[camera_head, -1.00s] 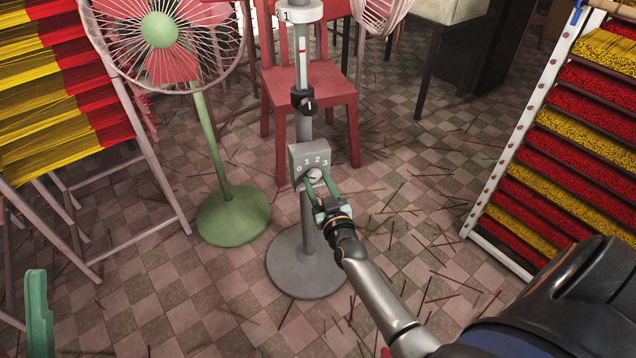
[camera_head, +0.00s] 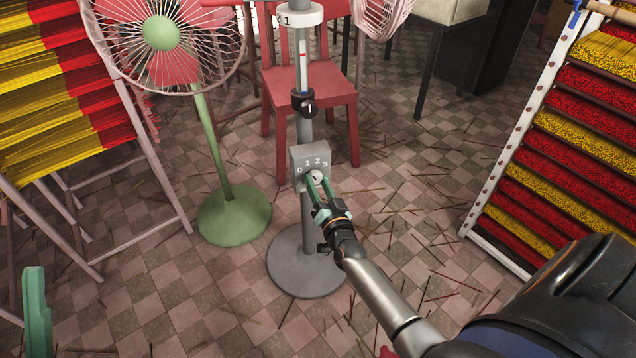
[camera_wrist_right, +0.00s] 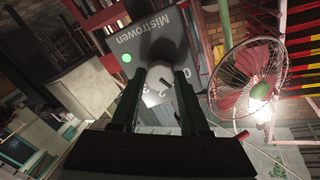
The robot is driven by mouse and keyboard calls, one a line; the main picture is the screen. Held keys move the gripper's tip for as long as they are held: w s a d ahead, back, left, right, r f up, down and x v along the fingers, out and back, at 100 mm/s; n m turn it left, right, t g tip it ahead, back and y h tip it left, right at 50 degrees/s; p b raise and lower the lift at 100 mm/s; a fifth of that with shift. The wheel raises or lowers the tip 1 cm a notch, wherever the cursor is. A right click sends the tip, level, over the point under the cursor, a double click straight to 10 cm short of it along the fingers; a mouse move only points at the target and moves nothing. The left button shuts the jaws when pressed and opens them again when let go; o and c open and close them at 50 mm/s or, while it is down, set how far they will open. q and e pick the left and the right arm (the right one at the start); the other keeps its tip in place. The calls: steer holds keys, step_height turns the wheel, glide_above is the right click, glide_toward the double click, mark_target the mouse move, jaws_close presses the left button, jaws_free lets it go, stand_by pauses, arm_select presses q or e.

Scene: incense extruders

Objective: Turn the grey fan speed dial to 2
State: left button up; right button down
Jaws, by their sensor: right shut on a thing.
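The grey fan speed dial (camera_head: 316,176) is a round knob on the front of a grey box (camera_head: 298,160) marked 0, 1, 2, 3, on the grey stand. My right gripper (camera_head: 318,187) has its green fingers on either side of the dial and is shut on it. In the right wrist view the dial (camera_wrist_right: 159,80) sits between the two fingertips, with a dark line on its face. I cannot tell which number it points to. One green finger of my left gripper (camera_head: 37,310) shows at the lower left, away from the stand; its opening does not show.
The grey stand has a round base (camera_head: 290,275), a black knob (camera_head: 303,102) and a white collar (camera_head: 300,14) above the box. A green fan (camera_head: 235,215) stands to the left, a red chair (camera_head: 340,95) behind, and incense racks (camera_head: 497,140) on both sides. Sticks litter the floor.

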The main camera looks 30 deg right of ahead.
steer(key=m, duration=0.4)
steer(key=shift+m, duration=0.3)
steer(key=m, duration=0.4)
steer(key=shift+m, duration=0.3)
steer(key=shift+c, duration=2)
jaws_free()
steer(key=p+v, duration=0.2)
steer(key=v, duration=1)
steer(key=shift+s+p, duration=0.3)
steer(key=shift+p, duration=0.05)
